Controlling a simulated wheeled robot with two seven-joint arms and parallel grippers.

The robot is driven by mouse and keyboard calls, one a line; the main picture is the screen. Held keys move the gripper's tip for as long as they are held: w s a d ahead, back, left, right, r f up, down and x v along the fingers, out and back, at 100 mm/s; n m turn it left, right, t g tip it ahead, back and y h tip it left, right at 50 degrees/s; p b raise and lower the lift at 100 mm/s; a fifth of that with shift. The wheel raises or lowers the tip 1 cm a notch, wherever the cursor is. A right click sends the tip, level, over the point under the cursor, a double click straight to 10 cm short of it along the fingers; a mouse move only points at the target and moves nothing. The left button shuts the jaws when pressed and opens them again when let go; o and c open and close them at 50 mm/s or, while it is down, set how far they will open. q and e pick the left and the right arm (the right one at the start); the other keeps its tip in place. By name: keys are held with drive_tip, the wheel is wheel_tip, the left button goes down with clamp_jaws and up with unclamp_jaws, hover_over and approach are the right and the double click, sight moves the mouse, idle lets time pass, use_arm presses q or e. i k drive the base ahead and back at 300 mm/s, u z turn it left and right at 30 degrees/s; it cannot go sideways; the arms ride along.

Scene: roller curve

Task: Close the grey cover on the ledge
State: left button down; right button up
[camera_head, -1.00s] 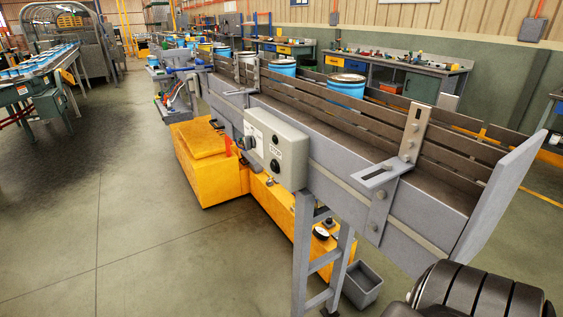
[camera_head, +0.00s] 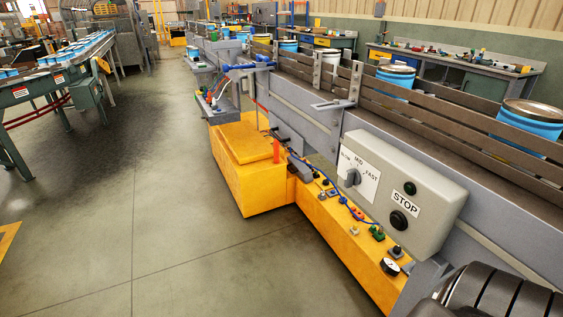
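The yellow ledge (camera_head: 330,222) runs along the floor under the conveyor, with small knobs, gauges and a blue cable on it. A small grey piece (camera_head: 302,168) stands at its far part, against the conveyor's side, next to a red upright part (camera_head: 276,150). I cannot tell whether this piece is the grey cover, or whether it is open. Neither gripper shows. Only a black ridged part of my own arm is at the bottom right.
A grey control box (camera_head: 400,195) with a speed dial and STOP button juts from the conveyor (camera_head: 435,150) above the ledge. Blue cans (camera_head: 532,120) stand on the belt. A grey tool tray (camera_head: 217,112) is farther back.

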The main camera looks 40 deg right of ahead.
sight(301, 171)
drive_tip(key=i, duration=2.05)
drive_tip(key=z, duration=2.25)
drive_tip(key=i, duration=0.7)
drive_tip(key=z, duration=0.6)
